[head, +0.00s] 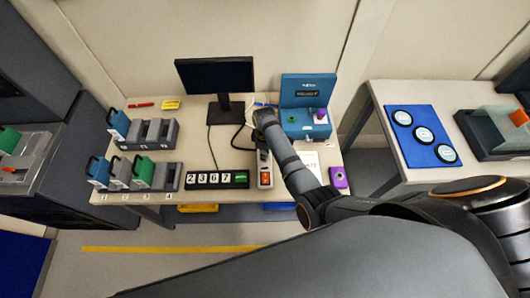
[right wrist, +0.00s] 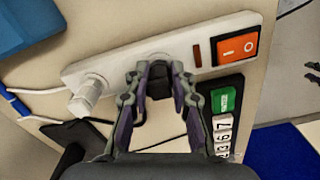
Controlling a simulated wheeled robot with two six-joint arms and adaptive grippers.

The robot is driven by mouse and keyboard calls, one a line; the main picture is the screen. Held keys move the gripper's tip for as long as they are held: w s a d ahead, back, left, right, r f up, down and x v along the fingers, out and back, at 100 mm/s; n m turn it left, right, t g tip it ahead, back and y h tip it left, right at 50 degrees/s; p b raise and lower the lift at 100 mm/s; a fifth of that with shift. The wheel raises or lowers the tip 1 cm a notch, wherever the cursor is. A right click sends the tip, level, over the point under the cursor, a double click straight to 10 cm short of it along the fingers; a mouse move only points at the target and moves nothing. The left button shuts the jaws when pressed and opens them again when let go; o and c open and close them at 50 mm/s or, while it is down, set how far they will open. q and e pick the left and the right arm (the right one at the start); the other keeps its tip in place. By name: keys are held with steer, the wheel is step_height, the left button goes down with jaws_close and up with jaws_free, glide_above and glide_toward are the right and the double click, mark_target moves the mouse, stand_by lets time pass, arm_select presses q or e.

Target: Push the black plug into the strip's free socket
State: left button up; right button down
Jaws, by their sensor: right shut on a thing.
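The white power strip (right wrist: 115,68) runs across the right wrist view, with an orange rocker switch (right wrist: 236,48) at its right end. A white plug (right wrist: 90,90) sits in its left end. My right gripper (right wrist: 162,72) is shut on the black plug (right wrist: 160,88), over the middle of the strip. The fingers hide much of the plug and the socket under it, so I cannot tell how deep it sits. In the head view the strip (head: 265,168) lies on the table, partly hidden by my right arm. My left gripper is not in view.
A counter (head: 216,179) showing digits lies beside the strip. A monitor (head: 216,76) stands behind. A teal box (head: 306,122) and a purple block (head: 338,177) are to the right. Grey racks (head: 150,134) with coloured holders fill the table's left side.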

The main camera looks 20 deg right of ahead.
steer(key=c, duration=1.1)
jaws_free()
steer(key=shift+o, duration=0.2)
step_height(320, 180, up, 8)
steer(key=shift+f, duration=0.2)
